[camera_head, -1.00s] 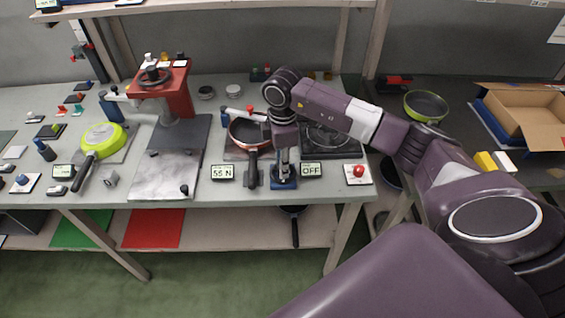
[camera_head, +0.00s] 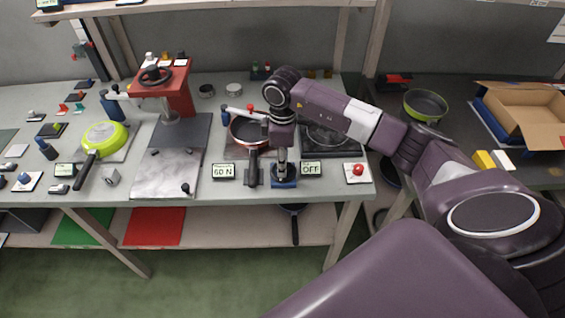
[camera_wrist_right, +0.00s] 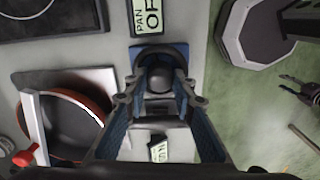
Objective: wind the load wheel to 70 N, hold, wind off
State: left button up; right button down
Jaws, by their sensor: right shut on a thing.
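The load wheel is a dark round wheel on a blue base (camera_head: 285,184) at the front edge of the bench. In the right wrist view the wheel (camera_wrist_right: 162,58) sits between the fingers of my right gripper (camera_wrist_right: 158,90), which is shut on it. In the head view my right gripper (camera_head: 283,160) reaches down onto it and hides part of it. The load display (camera_head: 223,172) left of the wheel reads 60 N. A red-rimmed pan (camera_head: 246,133) with a dark handle lies behind the wheel. My left gripper does not show in the head view.
A display reading OFF (camera_head: 311,169) stands right of the wheel, then a red button (camera_head: 357,170). A dark hotplate (camera_head: 330,140) lies behind. A red press (camera_head: 178,88) and a green pan (camera_head: 104,137) stand further left. Free floor lies in front.

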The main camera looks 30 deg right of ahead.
jog(key=c, duration=1.6)
grip_release()
notch_tip(320, 180, up, 12)
jog(key=shift+r, duration=0.1)
